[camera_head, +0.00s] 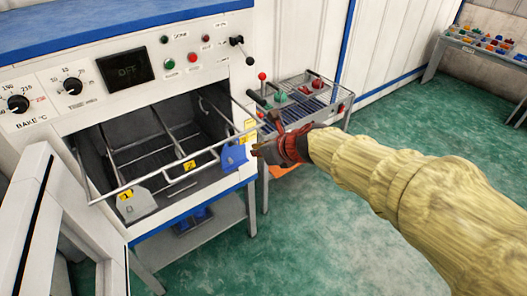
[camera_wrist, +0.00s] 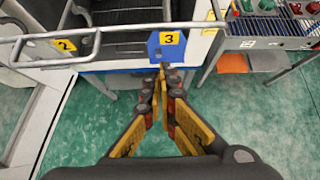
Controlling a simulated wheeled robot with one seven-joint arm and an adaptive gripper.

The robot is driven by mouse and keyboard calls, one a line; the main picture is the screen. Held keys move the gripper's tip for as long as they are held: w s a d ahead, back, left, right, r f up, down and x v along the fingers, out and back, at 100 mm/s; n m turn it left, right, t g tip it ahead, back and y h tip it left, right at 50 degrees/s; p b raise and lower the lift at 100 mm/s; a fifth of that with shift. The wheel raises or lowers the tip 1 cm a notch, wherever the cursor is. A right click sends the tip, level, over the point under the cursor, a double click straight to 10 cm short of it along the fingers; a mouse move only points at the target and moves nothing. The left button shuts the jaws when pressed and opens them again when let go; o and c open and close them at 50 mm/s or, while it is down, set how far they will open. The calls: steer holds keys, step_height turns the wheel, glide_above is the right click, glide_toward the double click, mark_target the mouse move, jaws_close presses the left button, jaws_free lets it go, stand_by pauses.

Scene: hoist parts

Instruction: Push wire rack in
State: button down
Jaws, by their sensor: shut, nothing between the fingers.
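The wire rack (camera_head: 148,176) sticks out of the open oven (camera_head: 60,125), its front rail and handle loop beyond the opening. In the wrist view its front rail (camera_wrist: 120,29) runs across the top. A grey plate (camera_head: 138,205) with a yellow tag is at its left front, and a blue plate (camera_head: 234,159) tagged 3 is at its right front. My gripper (camera_head: 260,150) is shut and empty, beside the blue plate at the rack's right front. In the wrist view its fingertips (camera_wrist: 163,68) lie just below the blue plate (camera_wrist: 166,52); I cannot tell whether they touch it.
The oven door (camera_head: 38,235) stands open at the lower left. A metal stand (camera_head: 318,100) with red and green parts is right of the oven, with an orange item (camera_head: 284,170) below. Another parts table (camera_head: 470,48) is far right. The green floor in front is clear.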

steer(key=w+a+f, duration=0.1)
steer(key=w+a, duration=0.2)
steer(key=w, duration=0.2)
steer(key=shift+w+a+f+p, duration=0.25)
steer(key=shift+w+p, duration=0.05)
